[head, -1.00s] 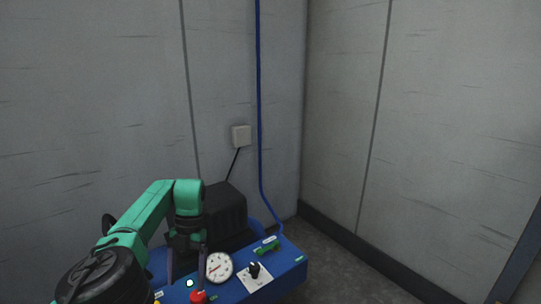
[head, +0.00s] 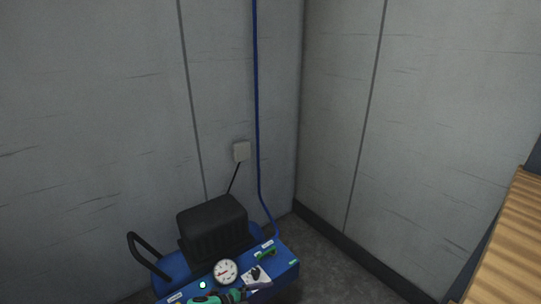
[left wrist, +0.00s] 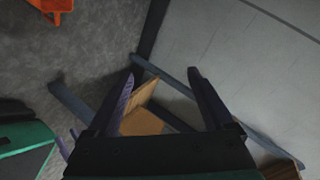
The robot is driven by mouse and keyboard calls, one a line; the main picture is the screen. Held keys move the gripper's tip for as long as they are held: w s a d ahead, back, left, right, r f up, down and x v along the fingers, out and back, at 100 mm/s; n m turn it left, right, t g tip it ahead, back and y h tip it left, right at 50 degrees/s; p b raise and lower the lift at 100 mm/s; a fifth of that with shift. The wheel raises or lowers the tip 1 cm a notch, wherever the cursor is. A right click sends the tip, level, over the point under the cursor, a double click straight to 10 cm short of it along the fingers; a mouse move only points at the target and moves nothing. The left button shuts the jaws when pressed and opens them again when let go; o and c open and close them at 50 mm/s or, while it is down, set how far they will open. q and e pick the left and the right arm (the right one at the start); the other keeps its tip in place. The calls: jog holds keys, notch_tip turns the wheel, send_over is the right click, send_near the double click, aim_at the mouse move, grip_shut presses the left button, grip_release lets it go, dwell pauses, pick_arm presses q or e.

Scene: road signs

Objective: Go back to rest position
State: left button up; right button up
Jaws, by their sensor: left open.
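My left gripper (left wrist: 162,72) shows in the left wrist view with its two dark fingers spread apart and nothing between them. Behind the fingers are floor, wall and some wooden pieces, farther off. In the head view a green and black part of my arm shows at the bottom edge, in front of the blue machine (head: 282,272); the left gripper itself cannot be made out there. My right gripper cannot be made out in either view.
The blue machine has a black motor cover (head: 212,226), a round gauge (head: 226,272) and a black handle (head: 146,254). A wooden slatted surface (head: 508,250) stands at right. Grey floor (head: 335,265) is open between.

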pick_arm(q)
jog(key=s+a+f+n+t+y+p, duration=0.1)
jog(key=s+a+f+n+y+p, duration=0.3)
jog(key=s+a+n, duration=0.35)
jog(key=s+a+f+n+y+p, duration=0.1)
jog(key=s+a+n+y+p, duration=0.3)
jog(key=s+a+n+p, duration=0.35)
jog(key=s+a+f+n+g+y+p, duration=0.1)
jog(key=s+a+n+g+p, duration=0.1)
jog(key=s, duration=1.1)
jog(key=s+a+f+n+g+y+p, duration=0.1)
jog(key=s+a+n+g, duration=0.3)
jog(key=s, duration=1)
jog(key=a+y, duration=0.1)
jog(key=a, duration=0.2)
jog(key=shift+s+n+p, duration=0.3)
jog(key=shift+n+p, duration=0.05)
jog(key=shift+n, duration=0.05)
pick_arm(e)
jog(key=s+d+r+g+h, duration=0.1)
jog(key=s+d+r+g, duration=0.1)
jog(key=s+d+r, duration=0.2)
jog(key=s+d+r+g+h, duration=0.1)
jog(key=s+d+r+g, duration=0.2)
jog(key=s, duration=0.6)
notch_tip(320, 180, up, 3)
jog(key=shift+s+d+r+h, duration=0.15)
jog(key=shift+s+d+h, duration=0.25)
jog(key=shift+d, duration=0.65)
